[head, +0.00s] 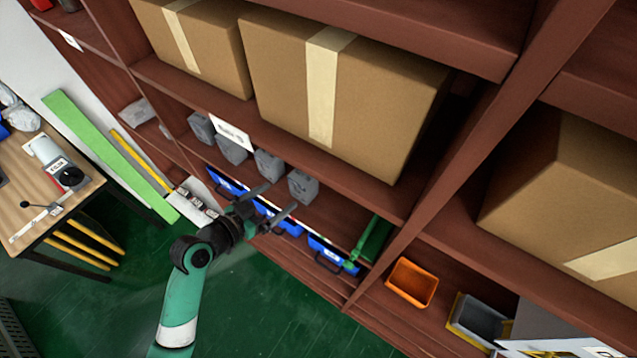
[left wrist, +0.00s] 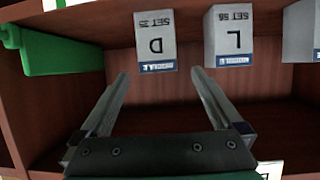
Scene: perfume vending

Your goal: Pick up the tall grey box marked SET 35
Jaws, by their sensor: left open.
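The grey box marked SET 35 (left wrist: 155,42), with a large letter D and a blue strip, shows upside down in the left wrist view. In the head view it appears to be the rightmost grey box (head: 303,186) on the shelf, nearest the green bin. My left gripper (head: 281,198) is open and empty, in front of the shelf. In the left wrist view its two fingers (left wrist: 160,74) point toward the SET 35 box, with a gap between the fingertips and the box. My right gripper is not in view.
A grey box marked SET 56 (left wrist: 231,38) stands beside it, with more grey boxes (head: 232,150) along the shelf. A green bin (head: 374,240) is to the right in the head view. Large cartons (head: 390,105) fill the shelf above. Blue bins (head: 327,255) sit below.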

